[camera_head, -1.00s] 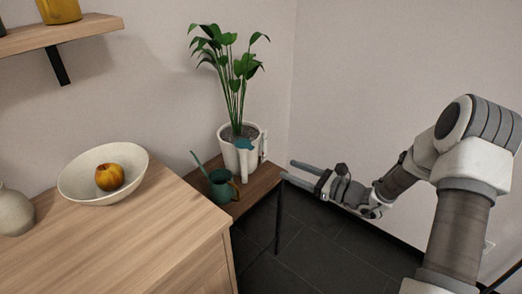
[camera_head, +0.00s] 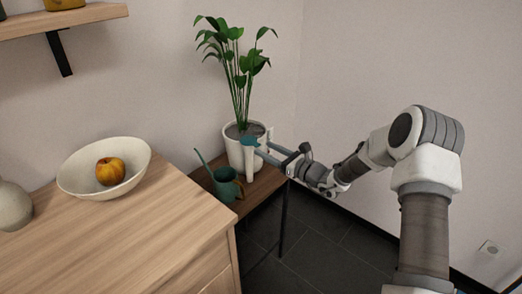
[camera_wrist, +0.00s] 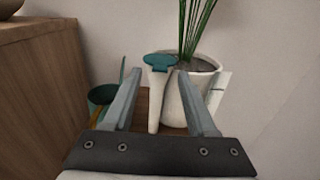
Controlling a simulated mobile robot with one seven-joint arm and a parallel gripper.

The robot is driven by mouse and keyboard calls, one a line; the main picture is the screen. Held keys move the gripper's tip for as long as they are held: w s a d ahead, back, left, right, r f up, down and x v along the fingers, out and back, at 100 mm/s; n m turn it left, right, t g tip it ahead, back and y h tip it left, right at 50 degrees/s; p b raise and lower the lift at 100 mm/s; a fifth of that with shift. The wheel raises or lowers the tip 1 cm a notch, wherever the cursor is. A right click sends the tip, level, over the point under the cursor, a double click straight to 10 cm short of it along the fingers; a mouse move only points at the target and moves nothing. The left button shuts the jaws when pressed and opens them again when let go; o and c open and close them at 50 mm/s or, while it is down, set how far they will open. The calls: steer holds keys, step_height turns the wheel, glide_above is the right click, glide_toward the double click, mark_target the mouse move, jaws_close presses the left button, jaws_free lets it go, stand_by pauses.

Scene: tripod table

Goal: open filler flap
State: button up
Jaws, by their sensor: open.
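The filler flap (camera_head: 250,141) is a small teal lid at the top of a white filler tube (camera_wrist: 157,108) on the front of the white plant pot (camera_head: 234,157). In the wrist view the flap (camera_wrist: 160,66) lies across the tube's mouth; I cannot tell whether it is fully closed. My gripper (camera_head: 267,150) is open and empty, reaching in from the right with its fingertips close to the flap. In the wrist view the tube and flap show between the two fingers (camera_wrist: 159,76). I cannot tell whether a finger touches them.
A teal watering can (camera_head: 226,188) stands left of the pot on the low wooden table (camera_head: 262,188). A wooden cabinet (camera_head: 130,238) with a bowl (camera_head: 133,177) and fruit is at the left. Leafy stems rise above the pot. The floor at right is clear.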

mark_target(259, 145)
steer(key=shift+x, duration=1.55)
jaws_close()
steer(key=shift+r, duration=0.15)
